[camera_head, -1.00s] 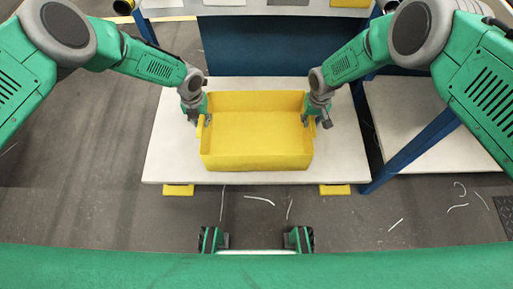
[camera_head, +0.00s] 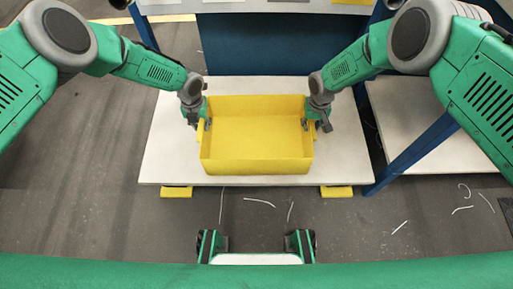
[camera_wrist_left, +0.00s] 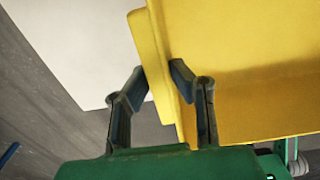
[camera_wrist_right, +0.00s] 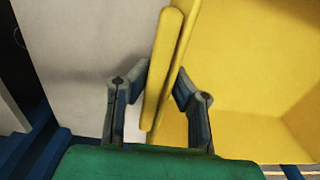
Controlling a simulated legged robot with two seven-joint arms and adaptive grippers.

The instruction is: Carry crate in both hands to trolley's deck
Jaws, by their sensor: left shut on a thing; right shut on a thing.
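The yellow crate (camera_head: 257,133) is open-topped and looks empty. In the head view it appears over the pale trolley deck (camera_head: 168,150); I cannot tell whether it touches the deck. My left gripper (camera_head: 204,122) is shut on the crate's left side wall. In the left wrist view its fingers (camera_wrist_left: 152,85) straddle the yellow rim. My right gripper (camera_head: 311,124) is shut on the right side wall. In the right wrist view its fingers (camera_wrist_right: 160,88) stand on either side of the yellow edge. The crate's outer side faces are mostly hidden.
Yellow blocks (camera_head: 176,191) show below the deck's front edge. A dark blue panel (camera_head: 255,45) stands behind the deck. A blue post (camera_head: 410,153) and a pale shelf (camera_head: 440,130) are on the right. White strands lie on the grey floor (camera_head: 100,215).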

